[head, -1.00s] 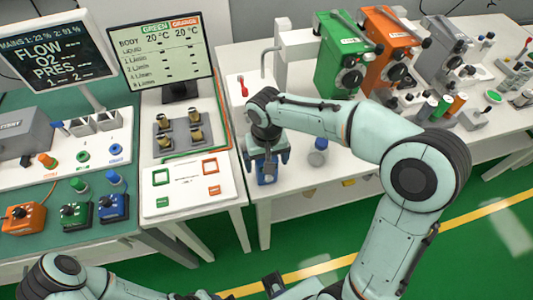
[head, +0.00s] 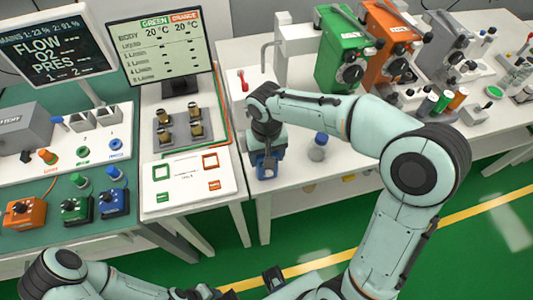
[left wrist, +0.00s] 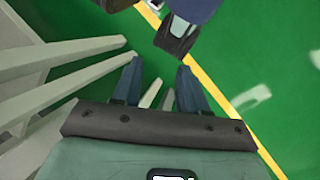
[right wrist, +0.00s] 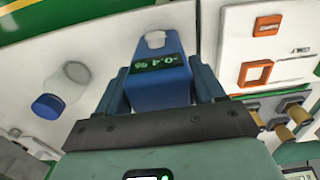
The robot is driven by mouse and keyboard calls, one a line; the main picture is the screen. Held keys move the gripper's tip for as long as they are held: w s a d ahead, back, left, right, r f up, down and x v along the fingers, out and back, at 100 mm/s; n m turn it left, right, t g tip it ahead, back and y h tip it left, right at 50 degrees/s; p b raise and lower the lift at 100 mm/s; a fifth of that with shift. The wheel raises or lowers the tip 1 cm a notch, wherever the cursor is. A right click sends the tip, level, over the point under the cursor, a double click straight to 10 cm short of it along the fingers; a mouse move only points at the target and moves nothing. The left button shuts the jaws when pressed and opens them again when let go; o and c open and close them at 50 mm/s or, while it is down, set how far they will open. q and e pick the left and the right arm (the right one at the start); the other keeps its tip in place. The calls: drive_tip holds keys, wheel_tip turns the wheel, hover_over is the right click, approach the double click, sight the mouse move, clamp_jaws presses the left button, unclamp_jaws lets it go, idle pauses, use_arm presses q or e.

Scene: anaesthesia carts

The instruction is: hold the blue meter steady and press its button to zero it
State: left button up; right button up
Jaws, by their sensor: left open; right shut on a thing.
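The blue meter (right wrist: 161,88) is between the fingers of my right gripper (right wrist: 160,72), which is shut on it. The meter has a dark display with green digits that look like -0.4 and a pale grey knob (right wrist: 155,39) at its far end. In the head view the meter (head: 266,171) is near the front edge of the white table; I cannot tell whether it rests on the surface. In the left wrist view my left gripper (left wrist: 157,65) is open and empty above the green floor, away from the meter.
A blue-capped bottle (head: 318,147) stands right of the meter. A white panel (head: 188,182) with green and orange squares is to the left. Green (head: 340,48) and orange (head: 388,45) vaporizers stand at the back. In the left wrist view, pale table legs (left wrist: 60,52) are close to my left gripper.

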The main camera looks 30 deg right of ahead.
use_arm(q)
drive_tip(key=shift+c, duration=0.3)
drive_tip(key=c, duration=0.5)
drive_tip(key=w+d+r+m, duration=0.1)
drive_tip(key=w+r, duration=0.1)
drive_tip(key=w+d+r+m, duration=0.4)
drive_tip(key=shift+w+t+h, duration=0.3)
drive_tip(key=shift+w+t, duration=0.1)
clamp_jaws()
drive_tip(key=w+d+r+m+t, duration=0.1)
drive_tip(key=w+d+r+m, duration=0.1)
drive_tip(key=d+r+m, duration=0.65)
drive_tip(key=w+d+r+m+t, duration=0.1)
drive_tip(key=w+d+r+m, duration=0.3)
drive_tip(key=r, duration=0.8)
drive_tip(key=s+d+r+m+t, duration=0.1)
drive_tip(key=s+d+r+m, duration=0.1)
drive_tip(key=r, duration=0.5)
drive_tip(key=s+d+r+m+t+h, duration=0.1)
drive_tip(key=s+d+r+m, duration=0.1)
drive_tip(key=d+r+m, duration=0.2)
wheel_tip(320, 180, up, 4)
drive_tip(key=shift+s+d+f+t+h, duration=0.25)
drive_tip(key=shift+s+t+h, duration=0.05)
drive_tip(key=shift+s+t, duration=0.1)
